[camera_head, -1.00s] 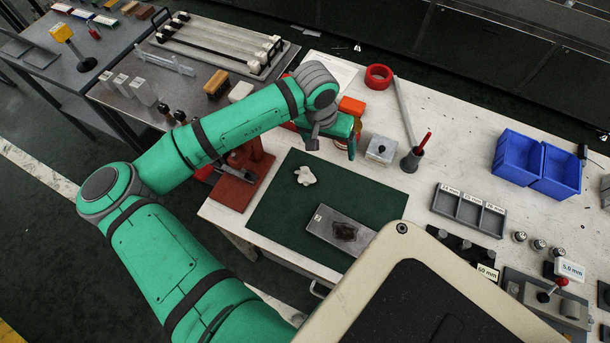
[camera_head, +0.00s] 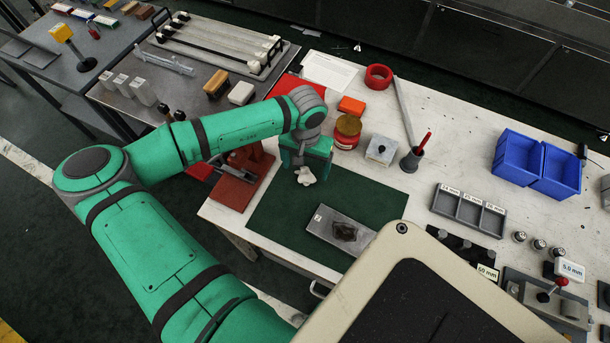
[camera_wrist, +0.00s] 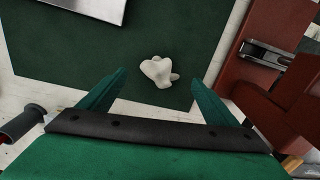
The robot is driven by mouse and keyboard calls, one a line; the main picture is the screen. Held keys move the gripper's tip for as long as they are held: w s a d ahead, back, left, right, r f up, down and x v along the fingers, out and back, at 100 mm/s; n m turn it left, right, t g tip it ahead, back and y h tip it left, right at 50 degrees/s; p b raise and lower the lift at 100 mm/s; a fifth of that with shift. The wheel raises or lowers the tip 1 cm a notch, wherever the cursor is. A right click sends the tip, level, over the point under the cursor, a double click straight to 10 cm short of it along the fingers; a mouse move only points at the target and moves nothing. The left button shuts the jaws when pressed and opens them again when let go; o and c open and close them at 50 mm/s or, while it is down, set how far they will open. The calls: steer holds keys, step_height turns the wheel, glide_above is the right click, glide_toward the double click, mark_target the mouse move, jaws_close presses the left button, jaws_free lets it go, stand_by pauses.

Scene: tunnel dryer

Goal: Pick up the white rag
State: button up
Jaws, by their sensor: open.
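The white rag (camera_head: 306,176) is a small crumpled lump on the dark green mat (camera_head: 268,215), near the mat's upper left part. It also shows in the wrist view (camera_wrist: 158,71), ahead of and between the fingers. My gripper (camera_wrist: 155,92) is open and empty, its two green fingers spread to either side of the rag's line. In the head view my gripper (camera_head: 304,163) is right beside the rag's upper edge. Whether it stands above the rag's height is hard to tell.
A metal plate with a dark piece (camera_head: 340,232) lies on the mat, right of the rag. A red fixture (camera_head: 242,180) stands close on the left. A red-brown jar (camera_head: 347,132) and a grey box (camera_head: 381,149) stand behind. The mat's lower left is clear.

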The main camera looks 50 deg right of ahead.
mark_target(305, 175)
steer(key=shift+a+f, duration=0.15)
steer(key=shift+f, duration=1.7)
steer(key=c, duration=1.1)
steer(key=shift+r, duration=0.1)
steer(key=shift+r, duration=0.5)
step_height(305, 175, up, 2)
steer(key=shift+s+r, duration=0.1)
steer(key=s+d+r, duration=0.3)
steer(key=s+r, duration=0.6)
steer(key=s, duration=0.4)
steer(key=shift+s+r, duration=0.3)
steer(key=shift+o, duration=0.4)
